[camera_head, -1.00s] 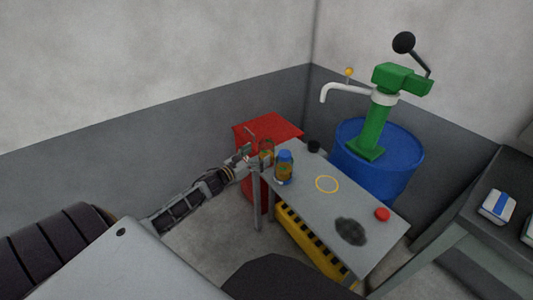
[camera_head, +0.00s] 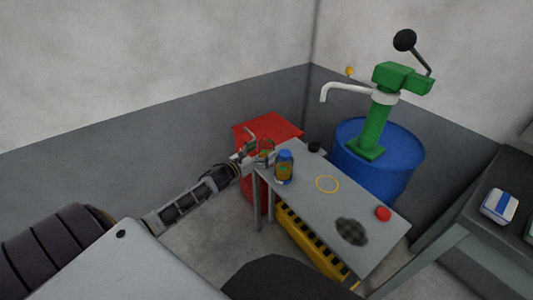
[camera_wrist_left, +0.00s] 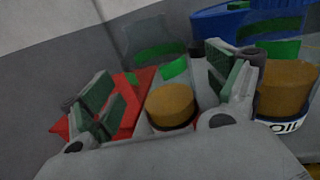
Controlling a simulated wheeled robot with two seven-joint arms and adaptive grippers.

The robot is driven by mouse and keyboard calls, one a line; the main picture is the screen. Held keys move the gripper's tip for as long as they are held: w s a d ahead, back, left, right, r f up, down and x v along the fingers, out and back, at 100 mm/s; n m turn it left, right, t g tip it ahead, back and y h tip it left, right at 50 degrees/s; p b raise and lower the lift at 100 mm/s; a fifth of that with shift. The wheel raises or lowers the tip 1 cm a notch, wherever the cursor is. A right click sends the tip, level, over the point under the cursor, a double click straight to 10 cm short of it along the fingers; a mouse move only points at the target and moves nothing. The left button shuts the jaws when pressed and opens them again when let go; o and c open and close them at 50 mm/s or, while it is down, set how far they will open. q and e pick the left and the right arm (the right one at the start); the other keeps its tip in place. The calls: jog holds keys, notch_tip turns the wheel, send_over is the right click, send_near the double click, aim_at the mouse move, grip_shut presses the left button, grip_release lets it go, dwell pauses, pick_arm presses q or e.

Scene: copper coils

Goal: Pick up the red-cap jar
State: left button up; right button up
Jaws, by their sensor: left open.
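A clear jar with brown contents (camera_head: 267,144) stands at the far left end of the grey table (camera_head: 310,215). In the left wrist view the gripper (camera_wrist_left: 163,92) is open, with one green-padded finger on each side of the jar's brown contents (camera_wrist_left: 171,104). I cannot tell whether the fingers touch it. A blue-capped jar (camera_head: 285,164) stands just to the right; its OIL label (camera_wrist_left: 284,126) shows in the wrist view. My right gripper is not in view.
A red cabinet (camera_head: 277,128) stands behind the table's left end. A blue drum (camera_head: 390,172) with a green pump (camera_head: 375,125) stands behind the table. A small black pot (camera_head: 314,146), a yellow ring (camera_head: 327,184), a dark patch and a red disc (camera_head: 383,213) are on the tabletop.

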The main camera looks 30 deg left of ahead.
pick_arm(q)
jog(key=shift+w, duration=0.3)
jog(key=shift+w+d, duration=0.2)
jog(key=shift+w, duration=0.7)
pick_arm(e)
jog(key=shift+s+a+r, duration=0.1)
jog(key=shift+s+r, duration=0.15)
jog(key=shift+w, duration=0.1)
pick_arm(q)
jog(key=c, duration=1.2)
jog(key=shift+r, duration=0.1)
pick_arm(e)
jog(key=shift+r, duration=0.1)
